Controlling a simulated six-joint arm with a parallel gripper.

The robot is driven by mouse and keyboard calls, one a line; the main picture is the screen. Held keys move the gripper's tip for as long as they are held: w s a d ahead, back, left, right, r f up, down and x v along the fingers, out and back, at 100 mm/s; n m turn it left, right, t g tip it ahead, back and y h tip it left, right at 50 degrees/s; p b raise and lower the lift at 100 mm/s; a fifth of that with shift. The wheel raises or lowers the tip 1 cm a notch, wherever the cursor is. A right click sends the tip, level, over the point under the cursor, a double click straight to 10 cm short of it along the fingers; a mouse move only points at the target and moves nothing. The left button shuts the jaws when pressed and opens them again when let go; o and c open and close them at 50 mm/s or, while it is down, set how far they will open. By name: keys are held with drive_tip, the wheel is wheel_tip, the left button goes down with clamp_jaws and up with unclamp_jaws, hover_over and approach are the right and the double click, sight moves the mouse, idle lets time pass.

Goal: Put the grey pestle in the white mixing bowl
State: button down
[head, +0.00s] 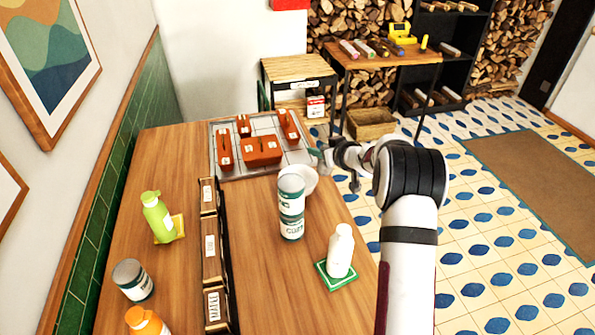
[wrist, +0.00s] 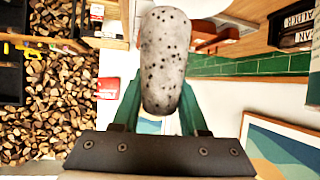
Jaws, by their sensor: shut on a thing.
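The grey pestle (wrist: 163,60), pale with dark speckles, is held between the green fingers of my gripper (wrist: 160,112) in the wrist view. My gripper is shut on it. In the head view my gripper (head: 320,156) is small, above the table near the tray's right side, and I cannot make out the pestle there. The white mixing bowl (head: 309,178) stands on the table just in front of the tray, below and close to my gripper. The stacked cans hide its left part, and I cannot see inside it.
Stacked white-and-green cans (head: 291,215) stand right in front of the bowl. A white bottle (head: 340,252) is on a green mat nearer the front. A metal tray (head: 240,172) holds several red-brown blocks behind. A labelled dark divider (head: 211,255) runs along the table. Green bottle (head: 157,217) at left.

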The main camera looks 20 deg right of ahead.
drive_tip(key=w+a+f, duration=0.4)
drive_tip(key=a+f, duration=0.1)
drive_tip(key=f, duration=0.3)
drive_tip(key=shift+w+a+f, duration=0.15)
drive_tip(key=shift+w+a, duration=0.05)
drive_tip(key=shift+a, duration=0.1)
drive_tip(key=shift+f, duration=0.45)
drive_tip(key=shift+f, duration=0.1)
drive_tip(key=shift+c, duration=2.2)
unclamp_jaws()
